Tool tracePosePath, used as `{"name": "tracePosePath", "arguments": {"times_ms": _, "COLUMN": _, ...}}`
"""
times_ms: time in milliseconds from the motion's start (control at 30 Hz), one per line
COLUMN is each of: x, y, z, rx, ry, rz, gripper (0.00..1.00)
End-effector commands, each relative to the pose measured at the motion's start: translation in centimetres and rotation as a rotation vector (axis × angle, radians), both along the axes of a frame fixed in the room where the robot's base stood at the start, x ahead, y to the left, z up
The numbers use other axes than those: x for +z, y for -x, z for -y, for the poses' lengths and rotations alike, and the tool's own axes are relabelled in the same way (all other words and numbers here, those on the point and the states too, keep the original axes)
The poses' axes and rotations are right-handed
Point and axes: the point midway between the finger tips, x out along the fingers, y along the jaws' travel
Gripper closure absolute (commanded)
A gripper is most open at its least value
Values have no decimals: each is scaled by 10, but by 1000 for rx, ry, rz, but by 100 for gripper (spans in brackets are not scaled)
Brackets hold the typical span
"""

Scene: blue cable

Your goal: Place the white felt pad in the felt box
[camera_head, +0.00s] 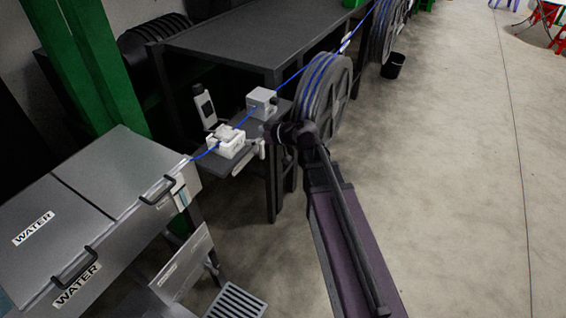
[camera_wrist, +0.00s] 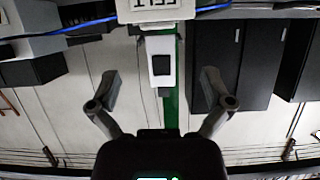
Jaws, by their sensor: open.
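The white felt box (camera_head: 225,145) stands on a small dark side table, with the blue cable (camera_head: 205,152) running to it. In the wrist view, its white face with upside-down lettering that seems to read FELT (camera_wrist: 155,10) shows at the top edge. My gripper (camera_wrist: 160,78) is open, its two fingers spread wide with nothing held between them. In the head view, the dark end of my arm is just right of the felt box; its fingers are hard to make out there. I cannot clearly pick out the white felt pad in either view.
A grey box (camera_head: 262,100) on the cable and an upright white-and-dark device (camera_head: 203,105) stand near the felt box. A large cable reel (camera_head: 325,95) is close behind my arm. Grey WATER tanks (camera_head: 95,215) stand at left.

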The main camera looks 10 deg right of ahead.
Motion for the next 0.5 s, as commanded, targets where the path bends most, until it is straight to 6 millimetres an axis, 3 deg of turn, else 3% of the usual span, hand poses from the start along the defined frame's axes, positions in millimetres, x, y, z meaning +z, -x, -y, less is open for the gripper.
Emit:
{"name": "tracePosePath", "arguments": {"times_ms": 267, "x": -34, "y": 39, "z": 12, "rx": -26, "ry": 86, "rz": -242, "gripper": 0}}
{"name": "tracePosePath", "arguments": {"times_ms": 500, "x": -77, "y": 92, "z": 47, "rx": -181, "ry": 241, "rz": -590, "gripper": 0}}
